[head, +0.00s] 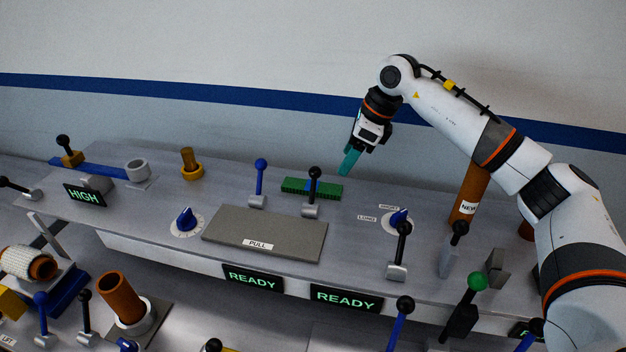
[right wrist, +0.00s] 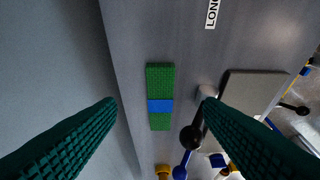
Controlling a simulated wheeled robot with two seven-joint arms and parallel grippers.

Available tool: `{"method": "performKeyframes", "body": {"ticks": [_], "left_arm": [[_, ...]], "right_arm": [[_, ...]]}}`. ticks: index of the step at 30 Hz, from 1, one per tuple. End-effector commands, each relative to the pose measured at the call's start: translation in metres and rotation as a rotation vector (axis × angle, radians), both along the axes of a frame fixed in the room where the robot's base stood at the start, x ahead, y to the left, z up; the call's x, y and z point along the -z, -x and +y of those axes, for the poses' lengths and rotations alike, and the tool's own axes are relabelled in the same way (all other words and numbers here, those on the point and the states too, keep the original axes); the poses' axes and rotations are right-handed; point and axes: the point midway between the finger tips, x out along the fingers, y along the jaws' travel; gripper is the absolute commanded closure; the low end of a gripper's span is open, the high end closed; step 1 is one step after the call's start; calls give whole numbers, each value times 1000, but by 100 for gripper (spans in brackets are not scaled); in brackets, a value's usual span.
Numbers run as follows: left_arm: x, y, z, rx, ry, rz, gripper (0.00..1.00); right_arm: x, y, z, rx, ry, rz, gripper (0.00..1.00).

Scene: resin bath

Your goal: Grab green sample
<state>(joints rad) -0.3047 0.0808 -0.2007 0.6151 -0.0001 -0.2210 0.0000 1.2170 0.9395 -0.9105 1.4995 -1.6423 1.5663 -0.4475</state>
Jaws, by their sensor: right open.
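The green sample (head: 296,186) is a flat, textured green strip lying on the grey bench top near its back edge. In the head view, a black-knobbed lever (head: 313,173) stands in front of its middle. In the right wrist view, the green sample (right wrist: 160,76) has a blue band across it. My right gripper (head: 348,163) is above the bench, up and to the right of the sample. In the wrist view its two teal fingers (right wrist: 159,103) are spread wide, one on each side of the sample, with nothing between them. My left gripper is not seen.
A blue-knobbed lever (head: 261,178) stands beside the sample's left end. A grey PULL plate (head: 265,226) lies in front. A blue dial (head: 399,216) and another black-knobbed lever (head: 400,250) are to the right. The wall (head: 200,135) is behind the bench.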

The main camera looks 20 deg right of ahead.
Motion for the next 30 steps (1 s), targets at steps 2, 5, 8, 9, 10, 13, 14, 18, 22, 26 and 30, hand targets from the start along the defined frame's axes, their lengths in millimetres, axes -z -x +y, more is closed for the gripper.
{"method": "performKeyframes", "body": {"ticks": [2, 5, 8, 9, 10, 13, 14, 18, 22, 26, 30], "left_arm": [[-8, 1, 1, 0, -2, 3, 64], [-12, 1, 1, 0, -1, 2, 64], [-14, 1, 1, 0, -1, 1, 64], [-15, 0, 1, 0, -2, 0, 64], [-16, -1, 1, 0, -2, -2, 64], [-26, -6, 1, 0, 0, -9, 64], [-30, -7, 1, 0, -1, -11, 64], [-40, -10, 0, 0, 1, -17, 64], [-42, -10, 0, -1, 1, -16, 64], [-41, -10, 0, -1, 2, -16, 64], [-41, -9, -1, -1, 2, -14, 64]], "right_arm": [[11, -3, 5, -2, -1, 4, 38], [24, -6, 9, 0, -2, 3, 38], [32, -8, 11, 1, -3, 1, 38], [34, -8, 11, 1, -3, 1, 38], [35, -9, 12, 1, -2, 1, 38], [45, -10, 14, 1, -2, 4, 38], [50, -10, 14, 0, -2, 4, 38], [71, -14, 20, 0, -3, 3, 38], [82, -17, 23, 1, -3, 1, 38], [85, -17, 23, 1, -3, -1, 38], [85, -17, 23, 1, -3, -1, 43]]}}
